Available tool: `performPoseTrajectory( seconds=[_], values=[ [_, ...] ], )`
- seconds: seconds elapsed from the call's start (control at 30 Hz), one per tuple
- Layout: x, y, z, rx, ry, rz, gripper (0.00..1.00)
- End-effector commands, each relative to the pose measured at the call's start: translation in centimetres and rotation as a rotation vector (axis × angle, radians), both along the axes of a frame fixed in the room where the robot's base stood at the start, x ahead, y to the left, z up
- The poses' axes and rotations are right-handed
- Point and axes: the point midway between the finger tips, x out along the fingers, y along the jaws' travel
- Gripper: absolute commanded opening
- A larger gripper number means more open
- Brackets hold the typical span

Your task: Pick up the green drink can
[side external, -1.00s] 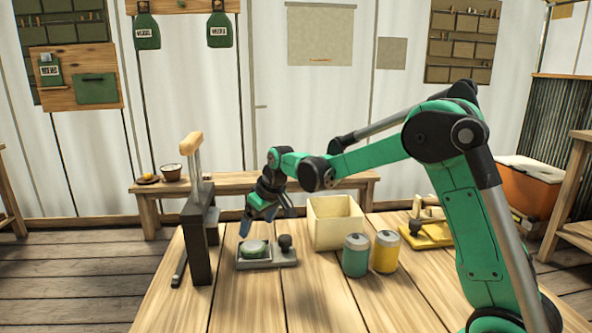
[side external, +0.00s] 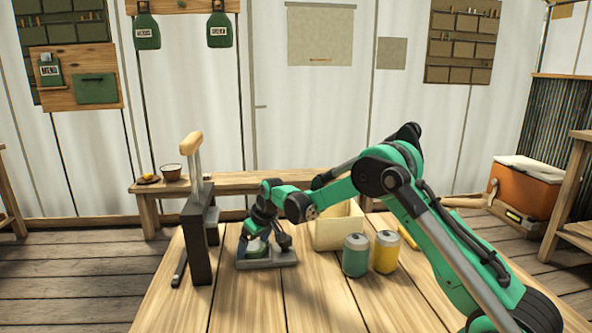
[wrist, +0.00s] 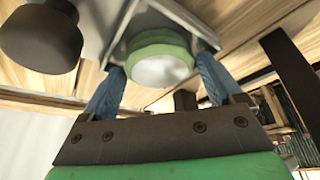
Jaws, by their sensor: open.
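The green drink can (side external: 355,256) stands upright on the wooden table, right of my gripper and beside a yellow can (side external: 386,252). My gripper (side external: 262,246) points down over a grey metal plate (side external: 284,261) at the left, apart from the green can. In the wrist view my open gripper (wrist: 160,66) has its blue fingers on either side of a low round green piece (wrist: 158,44) with a pale face. That piece sits on the plate; I cannot tell whether the fingers touch it. The can is not seen in the wrist view.
A cream open box (side external: 335,234) stands behind the cans, close to my forearm. A dark upright press with a wooden-handled lever (side external: 196,240) stands left of the plate. The table front is clear.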

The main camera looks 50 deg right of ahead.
Motion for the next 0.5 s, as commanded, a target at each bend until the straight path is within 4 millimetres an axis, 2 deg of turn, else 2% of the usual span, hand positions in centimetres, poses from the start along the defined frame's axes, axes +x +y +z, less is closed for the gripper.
performPoseTrajectory(
  seconds=[0.07, 0.17, 0.3, 0.33, 0.5],
  values=[
    [0.00, 0.00, 0.01, 0.000, 0.000, 0.000, 0.86],
    [-0.01, 0.00, 0.02, 0.000, 0.000, 0.000, 0.61],
    [-0.01, -0.01, 0.04, 0.000, 0.000, 0.000, 0.21],
    [-0.01, -0.01, 0.04, 0.000, 0.000, 0.000, 0.17],
    [-0.01, -0.01, 0.07, 0.000, 0.000, 0.000, 0.17]
  ],
)
